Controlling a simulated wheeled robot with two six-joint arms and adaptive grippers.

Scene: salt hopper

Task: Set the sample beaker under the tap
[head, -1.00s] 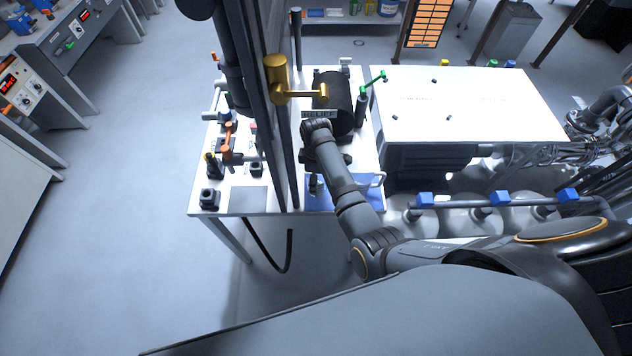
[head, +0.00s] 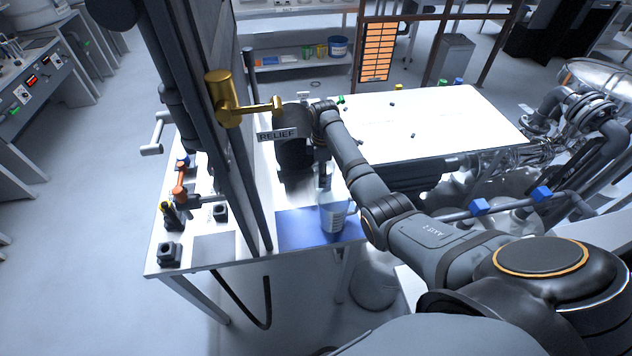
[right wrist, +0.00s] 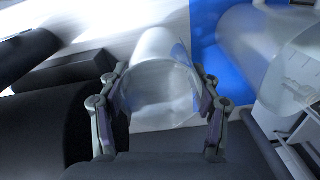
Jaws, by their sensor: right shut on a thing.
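My right gripper (right wrist: 160,112) is shut on a clear, whitish beaker (right wrist: 158,85), seen between its two fingers in the right wrist view. In the head view the right gripper (head: 324,168) is low over the bench, beside the dark cylinder under the RELIEF sign; the held beaker is mostly hidden there. A second clear vessel with markings (head: 336,216) stands on the blue mat (head: 292,230). It also shows at the right of the right wrist view (right wrist: 268,62), apart from the gripper. I cannot make out the tap's outlet. My left gripper is out of view.
A brass valve (head: 228,98) and the RELIEF sign (head: 277,135) stand over the bench. Dark upright posts (head: 225,150) cross the bench front. Orange-handled fittings (head: 180,185) are at the left. A white-topped cabinet (head: 430,120) is behind my arm. The mat's left part is clear.

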